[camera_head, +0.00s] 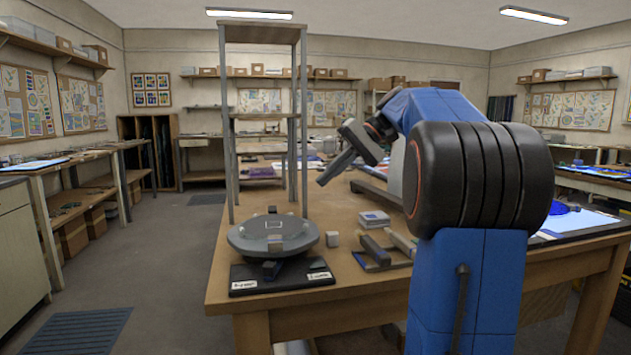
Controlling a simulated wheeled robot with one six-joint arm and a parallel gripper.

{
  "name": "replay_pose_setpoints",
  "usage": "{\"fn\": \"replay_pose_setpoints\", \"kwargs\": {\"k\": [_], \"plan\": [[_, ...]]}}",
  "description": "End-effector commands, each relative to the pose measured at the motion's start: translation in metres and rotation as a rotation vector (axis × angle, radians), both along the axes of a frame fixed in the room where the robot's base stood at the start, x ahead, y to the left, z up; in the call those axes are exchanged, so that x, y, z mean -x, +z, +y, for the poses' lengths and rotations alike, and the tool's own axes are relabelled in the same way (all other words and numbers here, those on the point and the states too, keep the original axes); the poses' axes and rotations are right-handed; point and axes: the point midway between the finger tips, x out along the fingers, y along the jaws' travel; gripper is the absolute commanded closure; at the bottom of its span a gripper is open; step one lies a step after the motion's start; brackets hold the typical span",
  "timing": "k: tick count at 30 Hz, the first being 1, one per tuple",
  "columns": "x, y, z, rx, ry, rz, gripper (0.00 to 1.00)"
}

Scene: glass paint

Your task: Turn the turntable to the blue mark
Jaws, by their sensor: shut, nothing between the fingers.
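The turntable (258,247) is a round grey disc on a dark base (281,284) at the near left corner of the wooden table. Its top has a lighter centre and small raised blocks around the rim. The base's front carries two small white labels, too small to read. A bluish patch shows on the base under the disc's front right; I cannot tell whether it is the blue mark. My gripper (322,182) is shut and empty, tilted down to the left, above and to the right of the disc and apart from it.
A tall open rack (229,130) stands behind the turntable. Further right are a dark tray (379,258) and a small stack of pale pieces (374,219). My blue arm hides much of the table's right.

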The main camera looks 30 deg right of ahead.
Motion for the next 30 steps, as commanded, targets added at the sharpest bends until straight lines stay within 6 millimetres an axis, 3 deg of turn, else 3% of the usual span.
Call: {"fn": "replay_pose_setpoints", "kwargs": {"k": [14, 21, 30], "plan": [[-0.022, -0.057, 0.058, -0.001, 0.002, 0.002, 1.0], [-0.033, -0.056, 0.084, 0.001, 0.002, 0.001, 1.0], [-0.037, -0.055, 0.093, 0.001, 0.0, 0.0, 1.0]]}}
